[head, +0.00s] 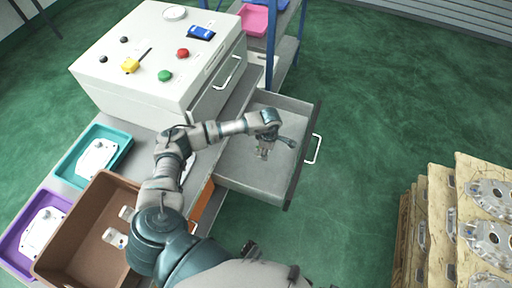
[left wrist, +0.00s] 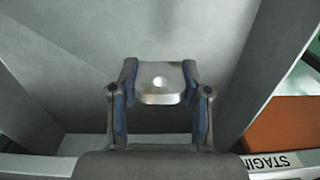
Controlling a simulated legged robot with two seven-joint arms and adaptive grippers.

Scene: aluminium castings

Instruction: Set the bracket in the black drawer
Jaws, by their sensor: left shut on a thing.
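My left gripper (head: 263,153) hangs over the open drawer (head: 238,172), which has a grey inside, a dark front edge and a white handle. In the left wrist view, my left gripper (left wrist: 160,100) is shut on the bracket (left wrist: 160,84), a small silver metal piece with a hole, gripped between its two fingers. The drawer floor (left wrist: 165,30) shows behind the bracket, and its height above that floor is hard to tell. In the head view the bracket is too small to make out clearly. My right gripper is not in view.
A brown box (head: 84,262) holds small metal pieces (head: 115,238). A teal tray (head: 122,141) and a purple tray (head: 22,229) hold castings. A white control box (head: 130,45) stands beside the drawer. An orange drawer front (head: 204,203) is nearby. Stacked castings (head: 490,240) stand at right.

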